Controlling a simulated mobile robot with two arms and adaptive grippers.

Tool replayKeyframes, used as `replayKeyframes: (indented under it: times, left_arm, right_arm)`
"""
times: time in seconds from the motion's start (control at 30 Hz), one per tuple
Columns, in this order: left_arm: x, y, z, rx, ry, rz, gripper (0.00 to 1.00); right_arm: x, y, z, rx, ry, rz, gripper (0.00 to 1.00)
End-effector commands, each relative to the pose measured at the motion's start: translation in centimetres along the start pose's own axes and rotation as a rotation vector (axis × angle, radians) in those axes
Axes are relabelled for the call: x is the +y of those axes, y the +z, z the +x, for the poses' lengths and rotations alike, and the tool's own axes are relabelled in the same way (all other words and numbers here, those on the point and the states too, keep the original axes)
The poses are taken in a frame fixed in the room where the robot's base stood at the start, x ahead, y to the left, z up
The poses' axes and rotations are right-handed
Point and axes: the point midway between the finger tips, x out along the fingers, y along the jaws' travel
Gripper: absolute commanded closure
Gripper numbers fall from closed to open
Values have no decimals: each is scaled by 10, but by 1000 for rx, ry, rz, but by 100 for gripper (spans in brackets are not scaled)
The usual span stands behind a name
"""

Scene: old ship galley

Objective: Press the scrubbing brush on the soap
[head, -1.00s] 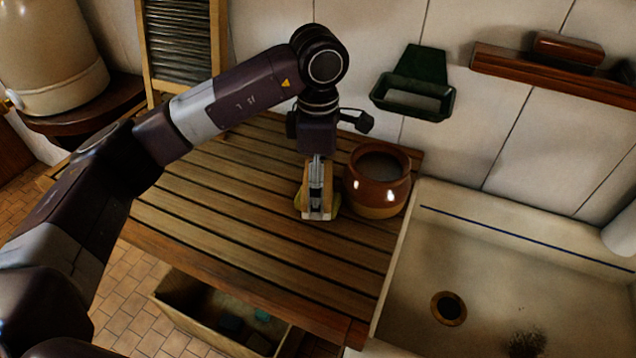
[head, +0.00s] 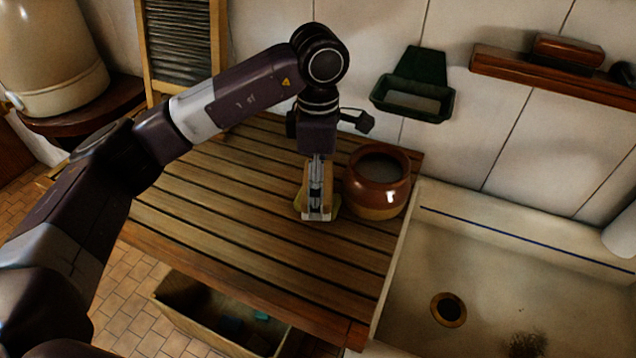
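My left gripper (head: 317,214) points straight down over the slatted wooden draining board (head: 230,205), just left of the brown pot. A tan wooden piece that looks like the scrubbing brush (head: 305,194) is between its fingers, and the fingers look closed on it. A yellowish thing that looks like the soap (head: 335,206) shows at the board beneath and beside the fingertips. The gripper hides most of both, so I cannot tell for certain whether brush and soap touch. My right gripper is not in view.
A glazed brown pot (head: 379,184) stands close to the right of the gripper. A green wall holder (head: 412,97) and a wooden shelf (head: 520,72) with a reddish-brown block (head: 567,49) are behind. The pale sink (head: 520,260) lies right; an open bin (head: 190,308) is below the board.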

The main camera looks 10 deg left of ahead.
Motion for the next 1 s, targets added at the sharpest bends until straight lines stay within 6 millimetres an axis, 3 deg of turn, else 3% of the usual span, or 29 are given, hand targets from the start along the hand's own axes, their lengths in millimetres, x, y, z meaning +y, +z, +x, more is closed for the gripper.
replayKeyframes:
  times: [0.7, 1.0]
  left_arm:
    - [1, 0, -63, -3, 6, -1, 41]
    - [1, 0, -66, -3, 5, -1, 41]
  right_arm:
    - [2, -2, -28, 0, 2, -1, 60]
    - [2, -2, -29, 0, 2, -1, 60]
